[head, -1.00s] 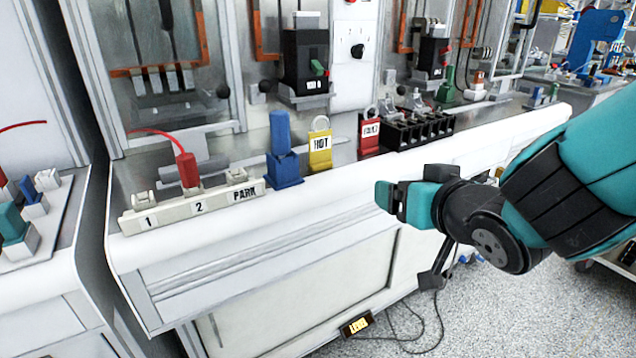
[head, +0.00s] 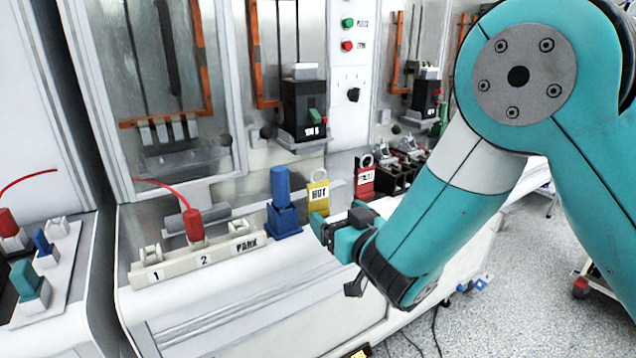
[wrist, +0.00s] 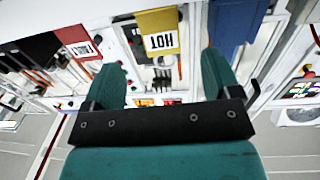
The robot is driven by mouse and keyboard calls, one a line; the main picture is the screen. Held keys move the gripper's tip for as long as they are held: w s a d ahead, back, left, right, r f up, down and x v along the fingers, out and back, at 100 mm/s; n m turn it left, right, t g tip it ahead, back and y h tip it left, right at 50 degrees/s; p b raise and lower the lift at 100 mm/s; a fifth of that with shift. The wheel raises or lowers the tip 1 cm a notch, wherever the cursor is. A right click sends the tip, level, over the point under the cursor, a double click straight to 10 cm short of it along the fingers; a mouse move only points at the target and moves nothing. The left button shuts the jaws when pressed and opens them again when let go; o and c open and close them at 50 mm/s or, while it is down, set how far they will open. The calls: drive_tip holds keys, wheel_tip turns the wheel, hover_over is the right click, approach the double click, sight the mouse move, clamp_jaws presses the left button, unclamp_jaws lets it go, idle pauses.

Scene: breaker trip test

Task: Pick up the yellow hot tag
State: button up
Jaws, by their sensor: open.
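The yellow hot tag (head: 318,199) stands upright at the front of the white bench, with a loop on top and a white "HOT" label. In the wrist view the yellow tag (wrist: 159,36) appears upside down, ahead of and between my two fingers. My gripper (head: 325,229) is open and empty, just in front of and slightly below the tag in the head view. Its teal fingers also show in the wrist view (wrist: 160,78). I see no contact with the tag.
A blue block with a post (head: 283,205) stands close left of the tag. A red tag (head: 365,177) stands close right. A white holder strip marked 1, 2 and PARK (head: 195,258) lies further left, with a red plug (head: 193,224) in it. Breaker panels rise behind.

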sight(319, 196)
drive_tip(key=shift+p+x, duration=1)
drive_tip(key=shift+x, duration=0.1)
drive_tip(key=shift+w+a+r+p, duration=0.25)
drive_tip(key=shift+w+r+p, duration=0.15)
drive_tip(key=shift+p, duration=0.6)
drive_tip(key=p+x, duration=0.3)
drive_tip(key=p, duration=0.2)
drive_tip(key=shift+w+r, duration=0.15)
drive_tip(key=shift+w+a+f, duration=0.25)
drive_tip(key=shift+w+a, duration=0.05)
drive_tip(key=shift+w, duration=0.1)
drive_tip(key=shift+c, duration=0.2)
drive_tip(key=c, duration=1)
